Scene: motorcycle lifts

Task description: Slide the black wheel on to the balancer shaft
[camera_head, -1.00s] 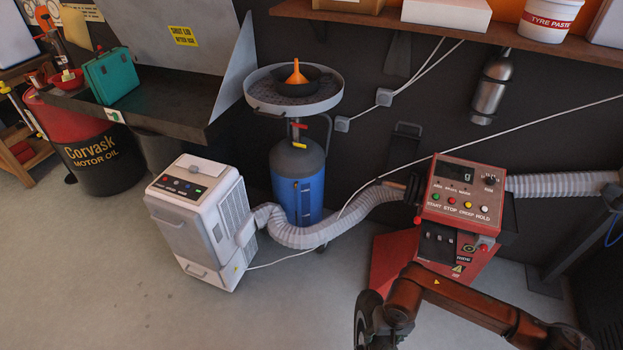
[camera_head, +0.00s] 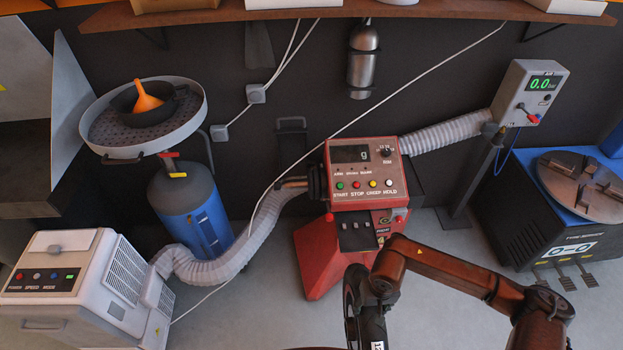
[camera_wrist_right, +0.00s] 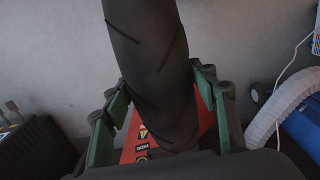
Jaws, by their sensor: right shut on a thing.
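The black wheel (camera_head: 367,320) hangs upright, seen nearly edge-on, at the bottom centre of the head view. My right gripper (camera_head: 375,293) is shut on it. In the right wrist view the wheel's black tyre (camera_wrist_right: 150,45) sits between the green fingers of my right gripper (camera_wrist_right: 167,105). The red balancer (camera_head: 350,225) stands behind the wheel. Its shaft (camera_head: 290,184) sticks out to the left from a dark flange, and the wheel is apart from it. The wheel's lower part is cut off by the frame. My left gripper is not in view.
A grey ribbed hose (camera_head: 225,262) runs from the white unit (camera_head: 125,270) up towards the shaft's side, crowding it. A blue oil drainer (camera_head: 190,210) stands to the left. A tyre changer (camera_head: 560,230) stands to the right. Open floor shows below the hose.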

